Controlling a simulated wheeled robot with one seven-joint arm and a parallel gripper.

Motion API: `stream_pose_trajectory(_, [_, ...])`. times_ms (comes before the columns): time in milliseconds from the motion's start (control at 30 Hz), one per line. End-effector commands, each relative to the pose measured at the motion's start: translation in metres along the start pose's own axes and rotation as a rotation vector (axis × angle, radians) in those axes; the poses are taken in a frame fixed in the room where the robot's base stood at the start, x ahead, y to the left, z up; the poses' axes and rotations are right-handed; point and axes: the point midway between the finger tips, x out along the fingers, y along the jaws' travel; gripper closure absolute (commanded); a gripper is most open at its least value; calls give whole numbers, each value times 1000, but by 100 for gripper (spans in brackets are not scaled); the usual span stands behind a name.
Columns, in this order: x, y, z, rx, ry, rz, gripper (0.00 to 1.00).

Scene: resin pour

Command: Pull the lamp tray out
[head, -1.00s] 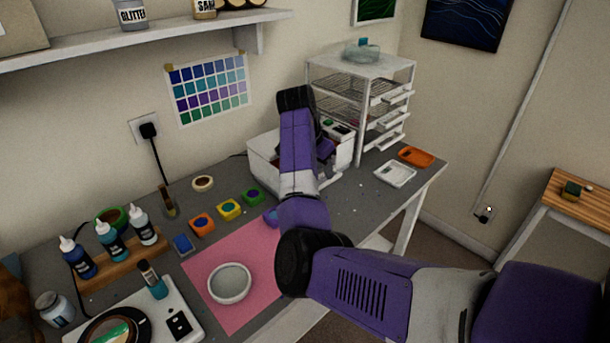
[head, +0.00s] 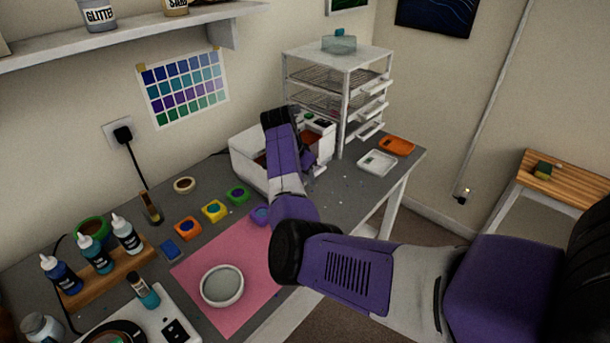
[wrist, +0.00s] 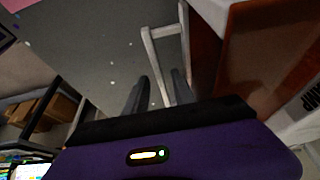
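The curing lamp (head: 243,158) is a white box on the grey table, partly hidden behind my arm in the head view. Its reddish-brown window panel (wrist: 262,50) fills the right of the wrist view. A pale U-shaped handle (wrist: 160,32), apparently the lamp tray's, sticks out from the white body beside that panel. My gripper (wrist: 161,76) is open at this handle. Its two dark fingers stand on either side of the handle's outer bar, with a visible gap. The tray itself is hidden from the head view by my wrist.
A white drawer rack (head: 340,60) stands behind the lamp. A white tray (head: 377,163) and an orange tray (head: 390,146) lie right of it. Colour pots, a pink mat (head: 215,268) and a white bowl (head: 222,286) are at the front left.

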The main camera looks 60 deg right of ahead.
Motion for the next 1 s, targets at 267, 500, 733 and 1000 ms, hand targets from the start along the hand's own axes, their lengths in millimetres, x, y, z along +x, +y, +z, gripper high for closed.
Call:
stream_pose_trajectory(267, [0, 0, 0, 0, 0, 0, 85])
stream_pose_trajectory(500, [0, 0, 0, 0, 0, 0, 100])
stream_pose_trajectory(733, [0, 0, 0, 0, 1, -1, 100])
stream_pose_trajectory(1000, [0, 0, 0, 0, 1, -1, 100])
